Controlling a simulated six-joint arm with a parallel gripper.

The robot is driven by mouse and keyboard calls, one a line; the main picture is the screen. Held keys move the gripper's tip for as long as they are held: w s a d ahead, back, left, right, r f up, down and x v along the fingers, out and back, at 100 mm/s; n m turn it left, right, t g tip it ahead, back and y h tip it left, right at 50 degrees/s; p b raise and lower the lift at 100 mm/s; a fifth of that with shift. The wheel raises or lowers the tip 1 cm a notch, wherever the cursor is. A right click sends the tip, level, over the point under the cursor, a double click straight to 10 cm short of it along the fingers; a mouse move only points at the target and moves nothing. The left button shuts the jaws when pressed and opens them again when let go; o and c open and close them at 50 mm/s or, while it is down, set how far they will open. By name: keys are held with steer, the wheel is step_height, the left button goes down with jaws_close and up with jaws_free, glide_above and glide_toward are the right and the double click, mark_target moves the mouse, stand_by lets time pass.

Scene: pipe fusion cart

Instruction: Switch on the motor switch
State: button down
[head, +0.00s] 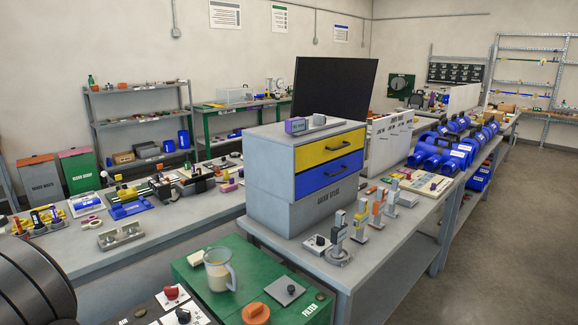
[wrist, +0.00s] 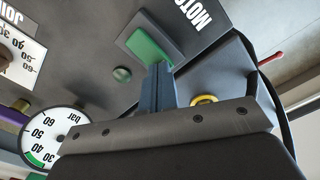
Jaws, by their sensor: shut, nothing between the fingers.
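In the wrist view, the motor switch shows as a green block (wrist: 148,46) on a dark panel, beside a dark label (wrist: 190,18) with upside-down white letters reading "MOTO", cut off by the frame edge. My gripper (wrist: 158,70) is shut and empty. Its fingertips overlap the near edge of the green block; I cannot tell whether they touch it. The fingers hide part of the panel just below the block. In the head view I make out neither the switch nor my gripper.
In the wrist view, a round bar gauge (wrist: 52,135) is at lower left and a scaled dial plate (wrist: 18,55) at upper left. A small green round part (wrist: 122,74) is left of the fingers. A yellow ring (wrist: 204,100) and a red-tipped lever (wrist: 271,58) are at right.

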steer(key=shift+f, duration=0.35)
steer(key=shift+r, duration=3.5)
step_height(320, 180, down, 7)
